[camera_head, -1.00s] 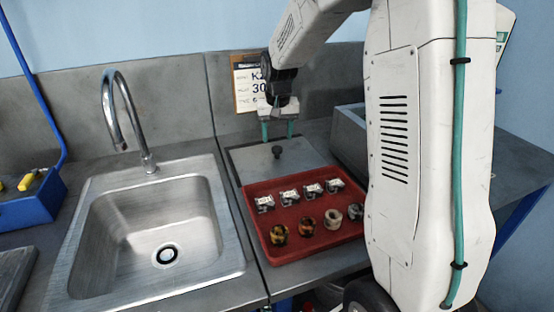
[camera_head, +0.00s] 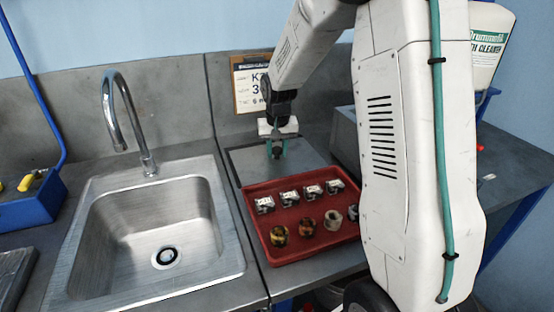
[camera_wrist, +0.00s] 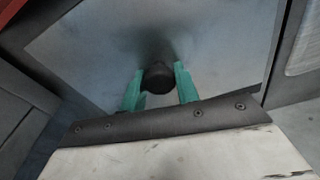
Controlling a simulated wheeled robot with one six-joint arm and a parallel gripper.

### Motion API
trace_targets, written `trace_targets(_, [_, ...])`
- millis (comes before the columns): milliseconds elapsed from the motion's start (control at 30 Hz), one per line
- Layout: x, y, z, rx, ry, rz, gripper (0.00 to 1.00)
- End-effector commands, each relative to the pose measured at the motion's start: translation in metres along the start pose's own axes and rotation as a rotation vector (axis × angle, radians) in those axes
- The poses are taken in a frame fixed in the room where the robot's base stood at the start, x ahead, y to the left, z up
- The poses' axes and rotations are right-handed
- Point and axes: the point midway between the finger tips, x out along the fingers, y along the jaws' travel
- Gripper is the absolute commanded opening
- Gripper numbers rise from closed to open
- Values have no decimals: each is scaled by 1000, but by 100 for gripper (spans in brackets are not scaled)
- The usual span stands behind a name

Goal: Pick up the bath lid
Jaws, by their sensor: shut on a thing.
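The bath lid (camera_head: 300,157) is a flat grey metal plate lying behind the red tray. It also fills much of the wrist view (camera_wrist: 220,45). Its dark round knob (camera_wrist: 158,77) stands between the two green fingers of my gripper (camera_wrist: 159,85). In the head view my gripper (camera_head: 276,150) is down at the knob, with its fingers on either side. It is shut on the knob. The lid looks flat and level with the bench.
A red tray (camera_head: 262,237) with several metal clamps and ring-shaped parts sits in front of the lid. A steel sink (camera_head: 90,290) is to the left. A grey box (camera_head: 343,140) stands right of the lid. A clipboard (camera_head: 247,95) leans at the back.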

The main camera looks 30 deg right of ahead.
Motion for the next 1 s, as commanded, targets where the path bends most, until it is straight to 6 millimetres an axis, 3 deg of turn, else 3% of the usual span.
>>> trace_targets(367, [-16, 0, -3, 0, 4, -1, 0])
trace_targets(467, [-32, 0, -5, 0, 5, -1, 0])
trace_targets(800, [-120, 0, -16, 0, 6, -1, 0])
trace_targets(1000, [-159, 0, -20, 0, 3, -1, 0])
